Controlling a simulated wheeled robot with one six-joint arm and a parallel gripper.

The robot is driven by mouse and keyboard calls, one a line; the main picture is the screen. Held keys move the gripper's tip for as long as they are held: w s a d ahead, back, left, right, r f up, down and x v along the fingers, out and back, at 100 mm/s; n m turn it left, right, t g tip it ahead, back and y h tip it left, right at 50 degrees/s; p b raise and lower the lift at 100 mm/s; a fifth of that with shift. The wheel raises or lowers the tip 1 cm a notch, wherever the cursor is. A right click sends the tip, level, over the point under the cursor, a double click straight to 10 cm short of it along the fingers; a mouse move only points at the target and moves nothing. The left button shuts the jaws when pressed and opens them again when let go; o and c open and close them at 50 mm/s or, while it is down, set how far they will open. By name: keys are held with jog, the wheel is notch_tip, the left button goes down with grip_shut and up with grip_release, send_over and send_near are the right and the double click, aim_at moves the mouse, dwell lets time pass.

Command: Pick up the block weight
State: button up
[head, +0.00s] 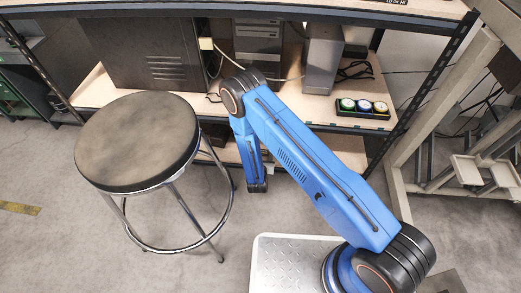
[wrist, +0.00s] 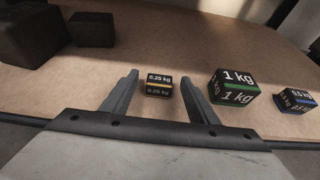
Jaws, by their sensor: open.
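A small black block weight marked 0.25 kg (wrist: 158,86), with a yellow stripe, sits on the wooden shelf in the wrist view. My gripper (wrist: 160,79) is open, with one finger on each side of this block in the picture. I cannot tell whether the fingertips reach as far as the block; no grip on it shows. A larger 1 kg block (wrist: 233,86) with a green stripe stands just right of the right finger. A 0.5 kg block (wrist: 295,101) with a blue stripe is farther right. The blocks cannot be made out in the head view.
Dark boxes stand at the left of the shelf (wrist: 30,36), with a smaller one (wrist: 92,29) beside them. In the head view, a round stool (head: 138,140) stands left of my arm. A workbench shelf (head: 375,122) holds a tray of round coloured pieces (head: 362,106).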

jog(key=shift+w, duration=0.1)
jog(key=shift+c, duration=0.6)
jog(key=c, duration=1.2)
jog(key=shift+r, duration=0.1)
notch_tip(320, 180, up, 10)
